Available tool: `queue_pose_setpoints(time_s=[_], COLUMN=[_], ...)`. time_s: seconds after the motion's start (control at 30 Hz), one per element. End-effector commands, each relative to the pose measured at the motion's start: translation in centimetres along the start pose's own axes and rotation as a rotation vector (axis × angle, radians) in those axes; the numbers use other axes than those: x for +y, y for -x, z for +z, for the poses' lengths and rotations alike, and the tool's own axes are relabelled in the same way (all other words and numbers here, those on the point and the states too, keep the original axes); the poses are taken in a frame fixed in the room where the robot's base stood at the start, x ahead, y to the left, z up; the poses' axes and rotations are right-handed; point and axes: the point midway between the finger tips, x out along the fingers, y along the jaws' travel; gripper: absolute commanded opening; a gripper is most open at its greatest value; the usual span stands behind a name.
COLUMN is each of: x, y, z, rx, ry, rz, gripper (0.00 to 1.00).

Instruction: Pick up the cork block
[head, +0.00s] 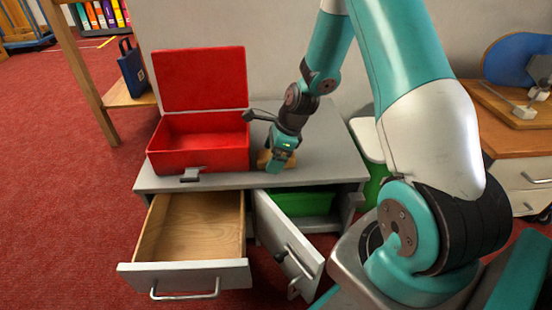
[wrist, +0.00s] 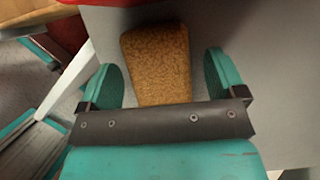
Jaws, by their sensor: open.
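The cork block (wrist: 157,62) is a brown, grainy block on the grey bench top (head: 325,150). In the wrist view it lies between the two teal fingers of my gripper (wrist: 165,80), with a gap on each side, and extends beyond the fingertips. In the head view only a small part of the cork block (head: 263,158) shows; my gripper (head: 278,163) hides most of it. My gripper is open, pointing down at the block, just right of the red box.
An open red box (head: 199,160) stands on the bench left of my gripper. Below, a wooden drawer (head: 190,230) is pulled out and a grey door (head: 288,245) hangs open beside a green bin (head: 303,203). The bench top right of my gripper is clear.

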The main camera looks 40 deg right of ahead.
Motion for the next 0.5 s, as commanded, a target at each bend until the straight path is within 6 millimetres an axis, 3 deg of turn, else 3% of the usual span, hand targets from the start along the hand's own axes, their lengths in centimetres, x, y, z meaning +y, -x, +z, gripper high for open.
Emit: queue_pose_setpoints(time_s=[0.5], x=[-0.02], y=[-0.36], z=[-0.15], rx=[0.0], ry=[0.0], rz=[-0.001], gripper=[0.89])
